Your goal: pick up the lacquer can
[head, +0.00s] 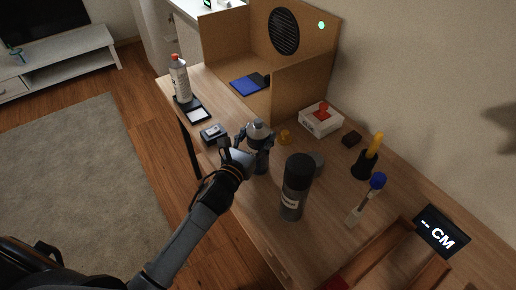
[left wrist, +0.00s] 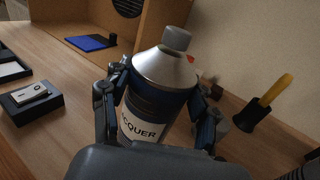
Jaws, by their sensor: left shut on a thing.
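The lacquer can (head: 259,128) has a silver cone top, a grey cap and a dark body with a white label. It stands over the middle of the wooden desk in the head view. It fills the middle of the left wrist view (left wrist: 161,86), where part of its label reads "CQUER". My left gripper (head: 257,142) is shut around the can's body, one finger on each side, also in the left wrist view (left wrist: 155,108). The can's lower part is mostly hidden; I cannot tell whether its base touches the desk. My right gripper is not in view.
A black spray can (head: 296,187) stands close in front and right of the held can. A red-capped bottle (head: 180,80) stands at the desk's far left. A small dark box (head: 213,133) is left of my gripper. A white box (head: 321,119) and an open wooden booth (head: 303,88) are behind.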

